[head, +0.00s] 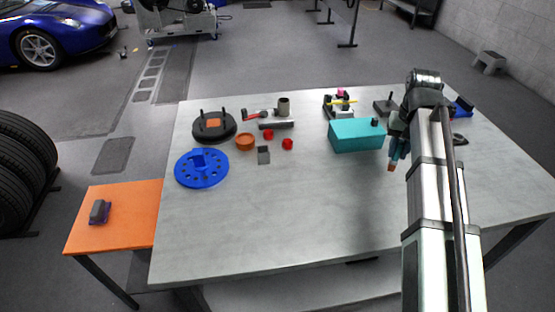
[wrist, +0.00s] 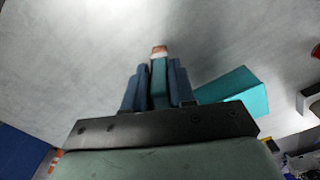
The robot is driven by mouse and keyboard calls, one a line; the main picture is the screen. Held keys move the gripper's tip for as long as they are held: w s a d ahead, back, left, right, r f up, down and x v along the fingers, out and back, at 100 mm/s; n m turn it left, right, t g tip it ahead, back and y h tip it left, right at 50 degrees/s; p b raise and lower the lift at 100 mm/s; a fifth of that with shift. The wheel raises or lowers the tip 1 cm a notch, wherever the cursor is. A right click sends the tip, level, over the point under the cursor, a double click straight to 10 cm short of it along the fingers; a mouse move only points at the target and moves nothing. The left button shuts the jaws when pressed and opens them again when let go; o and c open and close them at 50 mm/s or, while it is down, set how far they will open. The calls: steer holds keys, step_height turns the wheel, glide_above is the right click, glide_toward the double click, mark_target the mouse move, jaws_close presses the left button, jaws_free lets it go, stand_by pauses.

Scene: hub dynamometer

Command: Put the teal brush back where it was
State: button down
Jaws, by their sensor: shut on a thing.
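My gripper (head: 398,149) is over the right part of the grey table, just right of the teal box (head: 356,136). In the wrist view its two blue fingers (wrist: 159,88) are shut on the teal brush (wrist: 160,76), one finger on each side. The brush's pale collar and brownish tip stick out beyond the fingers. In the head view the brush's brownish tip (head: 391,167) points down; most of its handle is hidden by the gripper. I cannot tell whether the tip touches the table. The teal box also shows in the wrist view (wrist: 238,90), to the right of the fingers.
The grey table (head: 290,220) is clear in front. A blue disc (head: 202,170), black pinned plate (head: 214,127), orange ring (head: 245,142), red pieces (head: 288,144) and small grey box (head: 264,155) lie left. A black stand (head: 338,108) is behind the teal box.

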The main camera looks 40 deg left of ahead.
steer(key=s+a+r+n, duration=0.15)
steer(key=s+a, duration=0.35)
steer(key=a, duration=0.7)
steer(key=s+a+r+n, duration=0.15)
steer(key=s+a, duration=0.35)
steer(key=a, duration=0.7)
steer(key=s+a+r+n, duration=0.15)
steer(key=s+a, duration=0.35)
steer(key=a, duration=0.7)
steer(key=shift+n, duration=0.25)
steer(key=shift+w+a+f, duration=0.1)
steer(key=shift+f, duration=4.4)
steer(key=shift+f, duration=0.1)
steer(key=c, duration=0.9)
jaws_free()
steer(key=shift+c, duration=0.2)
step_height(320, 180, up, 12)
